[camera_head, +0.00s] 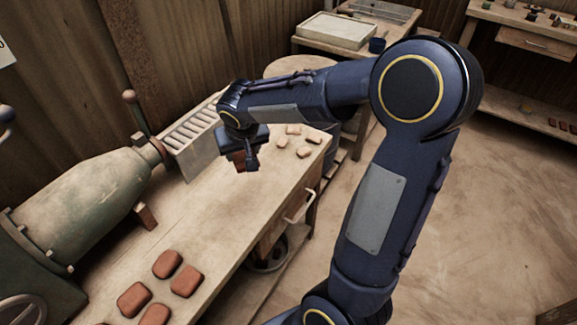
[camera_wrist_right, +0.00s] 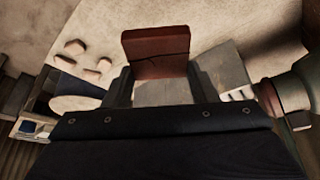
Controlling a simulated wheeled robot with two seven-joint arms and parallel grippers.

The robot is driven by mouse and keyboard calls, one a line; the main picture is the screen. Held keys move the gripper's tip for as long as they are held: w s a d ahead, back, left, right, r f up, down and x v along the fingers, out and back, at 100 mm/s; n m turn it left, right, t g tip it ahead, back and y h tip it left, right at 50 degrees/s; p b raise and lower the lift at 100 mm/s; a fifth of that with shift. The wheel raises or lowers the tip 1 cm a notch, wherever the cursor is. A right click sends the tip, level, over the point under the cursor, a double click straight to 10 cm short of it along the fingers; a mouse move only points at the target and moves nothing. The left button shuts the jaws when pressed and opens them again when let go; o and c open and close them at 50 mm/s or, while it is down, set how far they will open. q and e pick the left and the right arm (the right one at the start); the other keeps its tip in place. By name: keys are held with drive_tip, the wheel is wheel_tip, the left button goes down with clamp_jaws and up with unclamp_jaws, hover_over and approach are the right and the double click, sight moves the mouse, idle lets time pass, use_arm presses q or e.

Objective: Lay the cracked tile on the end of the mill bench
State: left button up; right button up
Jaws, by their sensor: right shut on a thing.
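My right gripper (camera_head: 243,162) is above the middle of the mill bench (camera_head: 225,215), fingers pointing down. It is shut on a red-brown tile, mostly hidden behind the fingers in the head view. In the right wrist view the cracked tile (camera_wrist_right: 155,45) stands out beyond my right gripper's fingertips (camera_wrist_right: 158,85), with a dark crack line across it. Pale bench top shows around it there, and the tile's gap above the bench is hard to judge. My left gripper is not in view.
Several red-brown tiles (camera_head: 168,264) lie at the bench's near end, and several small pale pieces (camera_head: 293,130) at its far end. A grey-green mill (camera_head: 95,200) and a slatted part (camera_head: 190,135) line the left side. The bench middle is bare.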

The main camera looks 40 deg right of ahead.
drive_tip(key=s+d+f+m+b, duration=0.2)
drive_tip(key=s+d+f+b, duration=0.1)
drive_tip(key=b, duration=0.3)
approach(273, 160)
drive_tip(key=shift+w+d+f+b, duration=0.15)
drive_tip(key=shift+w+f+b, duration=0.25)
drive_tip(key=shift+w+f, duration=0.55)
drive_tip(key=shift+d+f, duration=0.1)
drive_tip(key=shift+f, duration=0.15)
wheel_tip(273, 160, down, 3)
drive_tip(key=shift+w+d+f, duration=0.15)
drive_tip(key=shift+w+f, duration=0.05)
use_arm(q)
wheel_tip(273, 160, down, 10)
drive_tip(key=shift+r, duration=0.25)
